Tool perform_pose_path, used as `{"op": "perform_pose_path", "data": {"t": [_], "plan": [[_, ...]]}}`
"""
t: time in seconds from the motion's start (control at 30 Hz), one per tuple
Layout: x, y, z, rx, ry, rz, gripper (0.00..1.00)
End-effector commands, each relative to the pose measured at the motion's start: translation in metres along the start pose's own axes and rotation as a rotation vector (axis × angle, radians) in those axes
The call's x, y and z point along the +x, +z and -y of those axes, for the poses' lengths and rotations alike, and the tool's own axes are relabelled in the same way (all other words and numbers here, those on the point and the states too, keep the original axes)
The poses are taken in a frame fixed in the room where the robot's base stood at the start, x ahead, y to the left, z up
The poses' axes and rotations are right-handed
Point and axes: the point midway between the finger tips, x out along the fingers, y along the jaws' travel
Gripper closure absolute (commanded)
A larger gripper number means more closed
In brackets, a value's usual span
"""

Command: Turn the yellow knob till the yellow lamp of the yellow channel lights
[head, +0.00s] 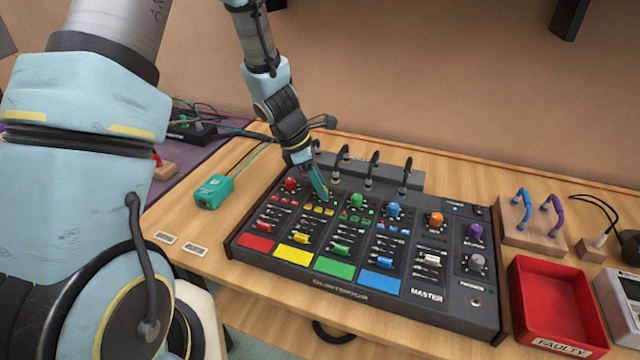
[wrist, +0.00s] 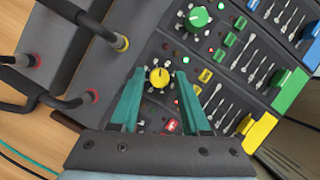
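The yellow knob (wrist: 159,77) shows in the wrist view between the two teal fingers of my gripper (wrist: 161,73). A narrow gap shows on each side of it, so my gripper looks open around it. In the head view my gripper (head: 322,193) points down at the top of the yellow channel and hides the knob. The yellow channel has yellow buttons (wrist: 206,76), a yellow fader (head: 303,238) and a yellow pad (head: 293,256). Small red and green lights glow near the knob in the wrist view. I cannot make out a lit yellow lamp.
The green knob (head: 357,200) and red knob (head: 291,184) flank the yellow channel on the mixer (head: 345,289). Cable plugs (head: 369,181) stand behind the knobs. A teal box (head: 214,191) lies left, and a red tray (head: 517,290) right.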

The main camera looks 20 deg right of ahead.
Motion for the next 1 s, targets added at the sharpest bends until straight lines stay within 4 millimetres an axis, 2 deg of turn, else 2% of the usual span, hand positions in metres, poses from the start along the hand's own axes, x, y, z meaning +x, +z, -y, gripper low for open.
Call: {"op": "perform_pose_path", "data": {"t": [0.03, 0.1, 0.37, 0.47, 0.57, 0.8, 1.0], "plan": [[0.0, 0.0, 0.0, 0.0, 0.0, 0.0, 0.47], [0.0, 0.0, 0.0, 0.0, 0.0, 0.0, 0.39], [-0.001, 0.0, 0.0, 0.0, 0.001, 0.0, 0.39], [-0.007, 0.001, -0.001, 0.001, 0.003, 0.0, 0.39], [-0.021, 0.001, -0.001, 0.002, 0.005, 0.001, 0.39], [-0.069, 0.001, -0.001, 0.003, 0.005, 0.001, 0.39], [-0.098, 0.0, -0.001, 0.001, 0.003, 0.001, 0.39]]}}
